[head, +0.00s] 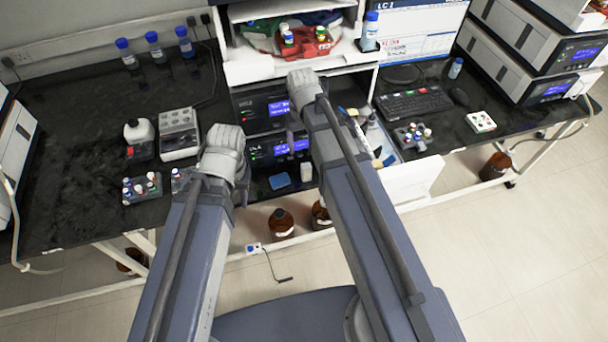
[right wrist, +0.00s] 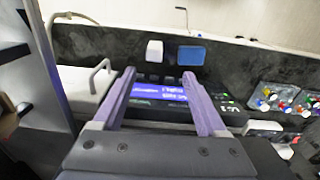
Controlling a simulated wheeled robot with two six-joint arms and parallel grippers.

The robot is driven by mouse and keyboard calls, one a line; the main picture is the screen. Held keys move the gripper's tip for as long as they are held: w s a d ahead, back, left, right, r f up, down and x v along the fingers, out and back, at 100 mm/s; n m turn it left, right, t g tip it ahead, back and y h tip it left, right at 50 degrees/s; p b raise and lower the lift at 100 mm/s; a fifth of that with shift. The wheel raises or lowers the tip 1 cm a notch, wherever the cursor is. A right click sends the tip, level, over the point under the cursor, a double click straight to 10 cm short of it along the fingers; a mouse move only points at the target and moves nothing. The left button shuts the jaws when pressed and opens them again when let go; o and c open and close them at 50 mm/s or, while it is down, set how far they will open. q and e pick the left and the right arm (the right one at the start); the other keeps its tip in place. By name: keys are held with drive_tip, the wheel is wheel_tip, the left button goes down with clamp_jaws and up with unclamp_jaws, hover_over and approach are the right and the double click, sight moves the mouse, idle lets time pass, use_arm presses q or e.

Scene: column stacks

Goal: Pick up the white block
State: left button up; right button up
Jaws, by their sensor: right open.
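The white block (head: 306,172) is small and stands beside a blue block (head: 279,181) on the dark surface below the instrument displays. In the right wrist view the white block (right wrist: 154,51) is at the top centre, just left of the blue block (right wrist: 191,55). My right gripper (right wrist: 160,74) is open and empty, its two purple fingers pointing toward the blocks with a gap of view between. The white block appears beyond the fingertips, apart from them. My left arm (head: 222,145) reaches in from the left in the head view; its jaws are hidden.
Instrument displays (head: 290,147) lie between my arms. Racks of small vials (head: 142,188) stand on the left bench and another rack (head: 413,136) on the right. Brown bottles (head: 281,224) stand below. A white panel (head: 415,180) is at the right.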

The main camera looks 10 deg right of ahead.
sight(306, 171)
drive_tip(key=f+b, duration=0.6)
drive_tip(key=w+d+f+b, duration=0.1)
drive_tip(key=f+b, duration=0.2)
drive_tip(key=shift+d+f, duration=0.1)
drive_tip(key=shift+f, duration=0.15)
drive_tip(key=shift+f, duration=0.1)
wheel_tip(306, 171, down, 6)
drive_tip(key=b, duration=0.6)
drive_tip(key=shift+f+b, duration=0.1)
drive_tip(key=shift+b, duration=0.25)
drive_tip(key=c, duration=1.1)
drive_tip(key=shift+r, duration=0.2)
